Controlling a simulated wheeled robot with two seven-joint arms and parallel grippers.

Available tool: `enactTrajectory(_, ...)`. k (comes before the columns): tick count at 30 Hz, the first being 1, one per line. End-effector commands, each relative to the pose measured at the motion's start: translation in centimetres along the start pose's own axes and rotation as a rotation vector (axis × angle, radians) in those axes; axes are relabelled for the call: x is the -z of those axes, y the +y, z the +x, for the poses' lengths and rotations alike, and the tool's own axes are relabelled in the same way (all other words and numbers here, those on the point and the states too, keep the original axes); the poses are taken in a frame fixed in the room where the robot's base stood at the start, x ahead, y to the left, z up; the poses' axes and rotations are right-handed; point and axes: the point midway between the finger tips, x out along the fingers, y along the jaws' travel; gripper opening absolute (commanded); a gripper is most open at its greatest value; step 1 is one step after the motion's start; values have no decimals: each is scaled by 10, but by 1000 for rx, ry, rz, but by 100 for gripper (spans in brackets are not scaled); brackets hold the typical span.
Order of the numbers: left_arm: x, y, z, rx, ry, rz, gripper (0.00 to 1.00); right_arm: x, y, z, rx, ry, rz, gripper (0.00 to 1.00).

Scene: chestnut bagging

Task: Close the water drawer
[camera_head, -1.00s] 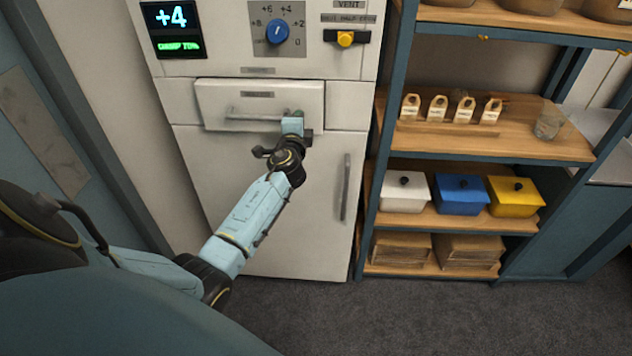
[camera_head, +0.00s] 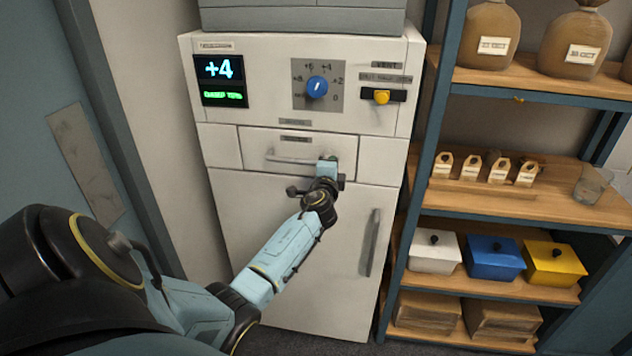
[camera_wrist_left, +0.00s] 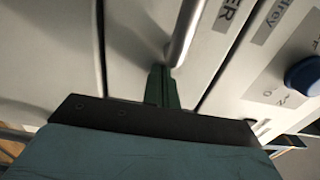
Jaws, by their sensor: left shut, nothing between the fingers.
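The water drawer (camera_head: 260,147) is a wide white front with a grey bar handle and a small label, in the upper part of the white cabinet. Its front looks about level with the panels beside it; a small remaining gap is hard to tell. In the left wrist view the drawer front (camera_wrist_left: 145,35) shows dark seams on both sides, the handle (camera_wrist_left: 184,35) and a label ending in "ER". My left gripper (camera_head: 328,165) is shut and empty, its fingertips (camera_wrist_left: 163,85) at the drawer front by the handle's right end. The right gripper is out of view.
Above the drawer are a display (camera_head: 221,80) reading +4, a blue dial (camera_head: 317,87) and a yellow knob (camera_head: 382,97). A door with a vertical handle (camera_head: 373,243) is below. A shelf unit (camera_head: 412,190) with bags, boxes and a glass stands close on the right.

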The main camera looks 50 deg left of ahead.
Motion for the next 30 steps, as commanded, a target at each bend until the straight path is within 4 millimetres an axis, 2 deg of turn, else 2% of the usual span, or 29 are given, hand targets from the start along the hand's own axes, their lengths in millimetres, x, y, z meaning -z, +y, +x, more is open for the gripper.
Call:
enactTrajectory(6, 18, -2, -34, -4, 17, -2, 0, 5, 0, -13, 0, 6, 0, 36)
enactTrajectory(13, 17, 2, -80, -5, 17, -1, 0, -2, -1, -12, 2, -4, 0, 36)
enactTrajectory(18, 16, 3, -109, -7, 16, -1, 0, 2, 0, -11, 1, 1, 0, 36)
enactTrajectory(24, 16, 2, -128, -6, 16, -1, 0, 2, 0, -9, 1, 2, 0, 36)
enactTrajectory(30, 16, 2, -131, -7, 16, 0, 0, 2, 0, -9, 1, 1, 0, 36)
